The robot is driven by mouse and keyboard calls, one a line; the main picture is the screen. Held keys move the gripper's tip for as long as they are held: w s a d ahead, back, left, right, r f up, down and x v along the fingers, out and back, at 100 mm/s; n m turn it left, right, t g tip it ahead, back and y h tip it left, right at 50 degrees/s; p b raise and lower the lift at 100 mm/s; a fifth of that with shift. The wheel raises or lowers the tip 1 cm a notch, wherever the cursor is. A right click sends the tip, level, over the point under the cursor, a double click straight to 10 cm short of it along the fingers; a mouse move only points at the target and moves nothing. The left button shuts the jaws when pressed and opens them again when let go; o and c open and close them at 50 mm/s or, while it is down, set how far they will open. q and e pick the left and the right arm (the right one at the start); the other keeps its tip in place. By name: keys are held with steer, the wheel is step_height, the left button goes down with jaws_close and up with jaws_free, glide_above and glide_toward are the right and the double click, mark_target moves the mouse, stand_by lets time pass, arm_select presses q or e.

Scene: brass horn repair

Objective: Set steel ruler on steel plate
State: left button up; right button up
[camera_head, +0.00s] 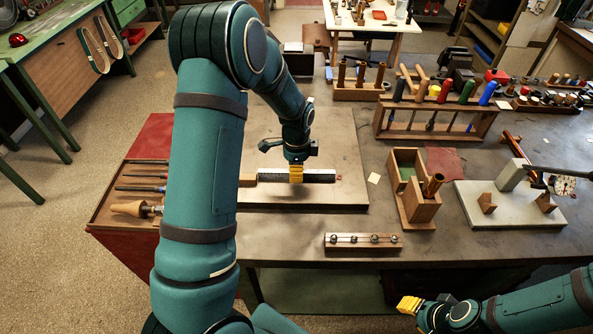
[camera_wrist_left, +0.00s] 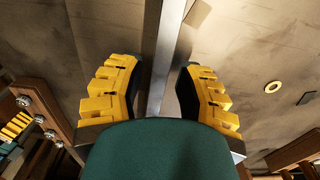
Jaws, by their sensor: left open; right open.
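The steel ruler (camera_head: 322,176) is a long, narrow grey bar lying left to right, seemingly on the large flat brownish plate (camera_head: 345,140), which I take as the steel plate. In the left wrist view the ruler (camera_wrist_left: 160,65) runs up the picture between the fingers. My left gripper (camera_head: 296,174) is open above the ruler, in the head view near its middle. In the wrist view its yellow fingers (camera_wrist_left: 158,92) are on either side of the bar, with gaps visible. My right gripper (camera_head: 410,305) is open and empty, off the table's front edge.
A wooden block (camera_head: 247,180) lies at the ruler's left end. A tool tray (camera_head: 112,205) stands left, a small wooden rack (camera_head: 362,241) in front, and a wooden box (camera_head: 408,205) to the right. A grey slab (camera_head: 500,212) with a dial gauge lies further right.

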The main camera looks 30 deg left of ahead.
arm_select(q)
step_height(320, 180, up, 11)
steer(key=shift+p, duration=0.4)
stand_by(0.4)
